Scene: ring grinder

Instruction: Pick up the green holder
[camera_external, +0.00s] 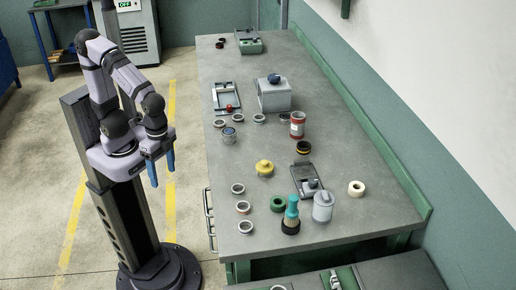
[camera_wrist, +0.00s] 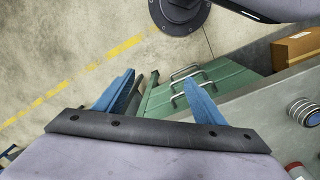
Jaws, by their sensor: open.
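My gripper (camera_external: 161,168) hangs over the floor to the left of the workbench, well apart from everything on it. Its two blue fingers are spread and empty, as the wrist view also shows (camera_wrist: 160,82). A green ring-shaped piece (camera_external: 278,203) lies on the near part of the bench, left of a teal-handled brush (camera_external: 291,214). A green box-like piece (camera_external: 251,47) stands at the far end. I cannot tell which of these two is the green holder. Neither shows clearly in the wrist view.
The grey workbench (camera_external: 335,150) carries several small rings, a yellow knob-topped piece (camera_external: 265,168), a red-and-white can (camera_external: 297,125), a grey box (camera_external: 274,96) and a grey canister (camera_external: 323,206). Green drawers with handles (camera_wrist: 170,92) show below the bench. The floor around my gripper is clear.

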